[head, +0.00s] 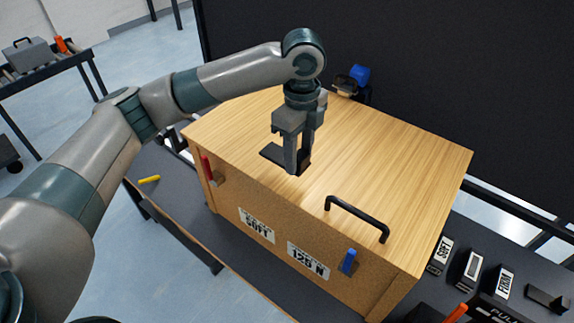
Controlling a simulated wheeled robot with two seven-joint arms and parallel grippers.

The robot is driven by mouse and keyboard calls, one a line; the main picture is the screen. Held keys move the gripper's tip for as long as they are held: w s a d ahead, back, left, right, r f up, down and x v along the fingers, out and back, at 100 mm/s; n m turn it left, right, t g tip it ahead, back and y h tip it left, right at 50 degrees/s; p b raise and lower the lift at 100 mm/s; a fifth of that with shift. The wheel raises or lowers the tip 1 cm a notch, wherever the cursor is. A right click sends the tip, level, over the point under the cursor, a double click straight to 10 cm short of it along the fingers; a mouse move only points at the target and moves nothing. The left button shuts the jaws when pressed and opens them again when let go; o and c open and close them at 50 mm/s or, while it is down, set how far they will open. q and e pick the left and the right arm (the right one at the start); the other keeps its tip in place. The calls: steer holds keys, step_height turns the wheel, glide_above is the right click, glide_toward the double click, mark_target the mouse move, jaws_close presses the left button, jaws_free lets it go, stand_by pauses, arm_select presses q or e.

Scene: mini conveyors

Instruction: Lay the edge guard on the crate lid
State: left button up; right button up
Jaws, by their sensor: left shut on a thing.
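The crate lid (385,150) is the pale wooden top of a large box in the middle of the head view. A black handle (357,217) stands near its front right edge. My left gripper (290,168) points down over the left part of the lid and is shut on a small dark flat piece (271,152), which looks like the edge guard. The fingers partly hide this piece. I cannot tell whether it touches the lid or is just above it. My right gripper is not in view.
The crate's front has two white labels (308,261), a red latch (207,168) and a blue latch (348,261). Several labelled blocks (472,268) and a black part (547,299) lie on the dark bench at right. A blue-topped device (359,75) stands behind the crate.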

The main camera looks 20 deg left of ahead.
arm_select(q)
steer(key=shift+s+a+f, duration=0.15)
steer(key=shift+a+f, duration=0.25)
steer(key=shift+a, duration=0.25)
steer(key=shift+s+a+f, duration=0.15)
steer(key=shift+a+f, duration=0.2)
steer(key=shift+a, duration=0.25)
steer(key=shift+f+p, duration=0.15)
steer(key=shift+p, duration=0.2)
step_height(320, 180, down, 3)
steer(key=shift+r+p, duration=0.1)
steer(key=shift+p, duration=0.6)
steer(key=shift+f, duration=0.45)
steer(key=shift+f, duration=0.15)
steer(key=o, duration=1.1)
steer(key=shift+c, duration=0.2)
